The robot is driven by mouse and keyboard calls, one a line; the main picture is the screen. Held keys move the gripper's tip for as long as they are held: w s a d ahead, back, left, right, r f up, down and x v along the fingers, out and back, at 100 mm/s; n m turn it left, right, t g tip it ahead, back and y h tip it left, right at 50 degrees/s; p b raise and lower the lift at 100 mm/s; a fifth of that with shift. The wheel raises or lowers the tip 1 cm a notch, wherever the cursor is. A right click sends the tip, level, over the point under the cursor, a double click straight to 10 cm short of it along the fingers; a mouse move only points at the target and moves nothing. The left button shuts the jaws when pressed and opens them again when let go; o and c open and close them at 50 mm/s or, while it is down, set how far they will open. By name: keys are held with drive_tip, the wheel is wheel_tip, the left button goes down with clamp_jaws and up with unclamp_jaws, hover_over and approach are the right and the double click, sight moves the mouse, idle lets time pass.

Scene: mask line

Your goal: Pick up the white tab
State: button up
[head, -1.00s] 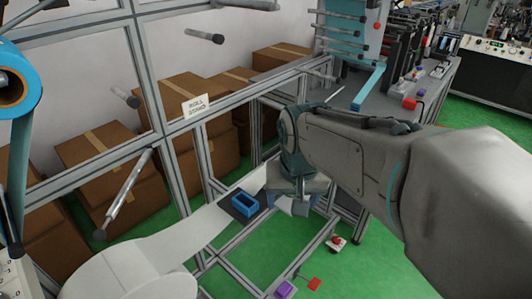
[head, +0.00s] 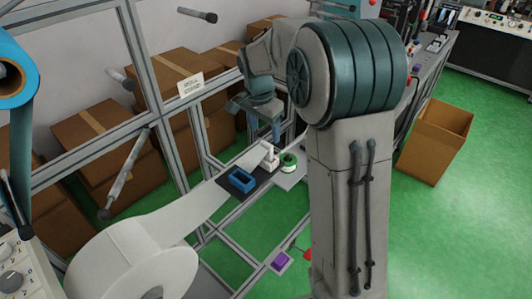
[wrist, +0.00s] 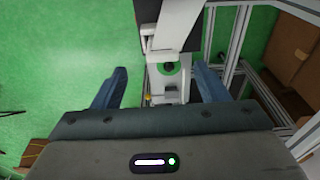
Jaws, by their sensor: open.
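My gripper (head: 277,132) points down just above and behind these two. In the wrist view my gripper (wrist: 160,80) is open, with a blue finger on each side. Nothing is held.
Metal frame rails surround the spot. A cardboard box (head: 436,140) stands on the green floor at right.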

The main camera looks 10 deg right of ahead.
sight(267, 144)
drive_tip(key=f, duration=0.4)
drive_tip(key=shift+w+d, duration=0.15)
drive_tip(key=shift+d, duration=0.1)
drive_tip(key=shift+w+d+f+p, duration=0.15)
drive_tip(key=shift+f+p, duration=0.2)
drive_tip(key=shift+f, duration=0.5)
drive_tip(key=shift+w+d+f+p, duration=0.1)
drive_tip(key=shift+f+p, duration=0.2)
drive_tip(key=shift+f, duration=0.55)
drive_tip(key=shift+w+d+f+p, duration=0.15)
drive_tip(key=shift+f+p, duration=0.2)
drive_tip(key=shift+f, duration=0.5)
drive_tip(key=c, duration=1.1)
